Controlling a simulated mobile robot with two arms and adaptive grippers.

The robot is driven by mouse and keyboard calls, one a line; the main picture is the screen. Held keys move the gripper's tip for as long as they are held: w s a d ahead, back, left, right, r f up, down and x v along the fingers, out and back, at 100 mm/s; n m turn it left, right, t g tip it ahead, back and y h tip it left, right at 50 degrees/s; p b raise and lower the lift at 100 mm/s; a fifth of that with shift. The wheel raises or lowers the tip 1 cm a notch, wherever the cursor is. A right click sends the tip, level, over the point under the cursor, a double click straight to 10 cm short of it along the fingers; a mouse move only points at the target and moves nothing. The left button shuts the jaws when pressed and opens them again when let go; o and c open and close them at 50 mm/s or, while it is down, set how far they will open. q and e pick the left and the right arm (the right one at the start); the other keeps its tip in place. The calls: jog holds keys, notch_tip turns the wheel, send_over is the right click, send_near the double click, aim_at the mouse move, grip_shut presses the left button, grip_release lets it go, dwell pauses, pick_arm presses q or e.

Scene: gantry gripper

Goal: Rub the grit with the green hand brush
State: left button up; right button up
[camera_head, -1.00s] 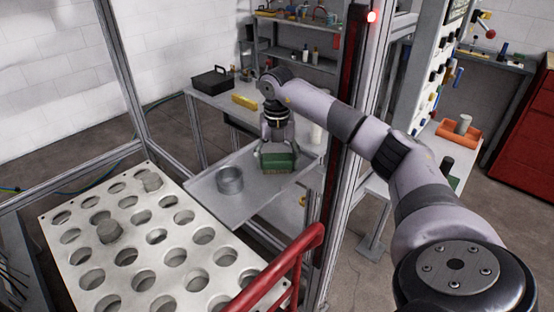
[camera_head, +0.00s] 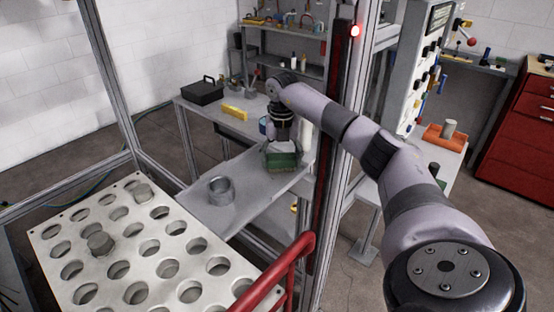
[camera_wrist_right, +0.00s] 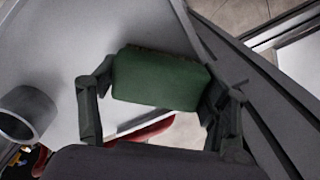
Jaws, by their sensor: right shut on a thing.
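My right gripper (camera_head: 281,147) is shut on the green hand brush (camera_head: 282,161), low over the far right part of a grey metal tray (camera_head: 245,175). In the right wrist view the brush's green block (camera_wrist_right: 158,80) sits between the two dark fingers of the gripper (camera_wrist_right: 160,92). The bristles are mostly hidden beneath the block. I cannot tell whether they touch the tray. No grit can be made out on the tray. My left gripper is not in view.
A grey metal cylinder (camera_head: 221,190) stands on the tray, left of the brush. A plate with many round holes (camera_head: 125,245) lies at the front left. A dark upright post (camera_head: 328,130) stands close right of the gripper. A bench with a black toolbox (camera_head: 203,90) is behind.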

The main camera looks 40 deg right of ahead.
jog(key=shift+d, duration=0.4)
